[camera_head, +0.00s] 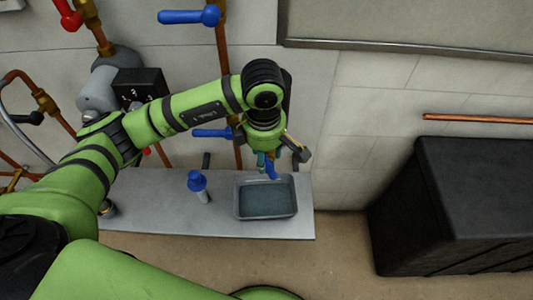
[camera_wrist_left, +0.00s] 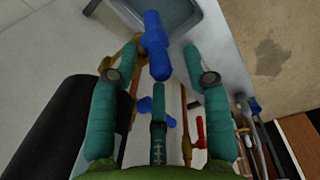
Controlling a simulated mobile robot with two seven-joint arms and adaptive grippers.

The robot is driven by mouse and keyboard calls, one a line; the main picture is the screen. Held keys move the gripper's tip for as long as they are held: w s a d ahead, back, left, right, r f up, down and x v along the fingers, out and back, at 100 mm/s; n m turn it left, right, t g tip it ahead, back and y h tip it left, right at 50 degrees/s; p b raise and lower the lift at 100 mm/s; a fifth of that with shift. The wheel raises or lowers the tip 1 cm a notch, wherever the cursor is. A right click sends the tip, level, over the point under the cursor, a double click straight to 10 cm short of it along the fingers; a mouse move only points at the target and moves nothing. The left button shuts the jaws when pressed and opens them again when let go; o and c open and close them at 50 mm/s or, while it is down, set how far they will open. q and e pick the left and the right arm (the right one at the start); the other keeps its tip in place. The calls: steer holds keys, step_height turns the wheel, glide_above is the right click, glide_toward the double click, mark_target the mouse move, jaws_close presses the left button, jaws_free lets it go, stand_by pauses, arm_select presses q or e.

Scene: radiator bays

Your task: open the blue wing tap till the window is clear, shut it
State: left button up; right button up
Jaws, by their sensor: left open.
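The blue wing tap (camera_head: 271,171) shows partly below my left gripper (camera_head: 264,158) in the head view, just above the grey tray's back edge. The fingers are apart, with a visible gap on each side of the handle. A brass part (camera_wrist_left: 126,56) shows beside it. My arm hides most of the tap's body and pipe in the head view. I cannot make out the window. My right gripper is not in view.
A grey tray (camera_head: 266,216) with dark liquid sits on the pale shelf (camera_head: 150,222). Blue levers (camera_head: 190,16) (camera_head: 211,133) and a red handle (camera_head: 70,20) sit on copper pipes. A black box (camera_head: 460,195) stands at right.

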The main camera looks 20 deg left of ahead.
mark_target(268, 168)
arm_select(q)
step_height(268, 168, down, 2)
steer(key=shift+w+f, duration=0.1)
steer(key=shift+w, duration=0.05)
steer(key=shift+w+f, duration=0.1)
steer(key=shift+f, duration=0.25)
jaws_close()
steer(key=shift+f, duration=0.15)
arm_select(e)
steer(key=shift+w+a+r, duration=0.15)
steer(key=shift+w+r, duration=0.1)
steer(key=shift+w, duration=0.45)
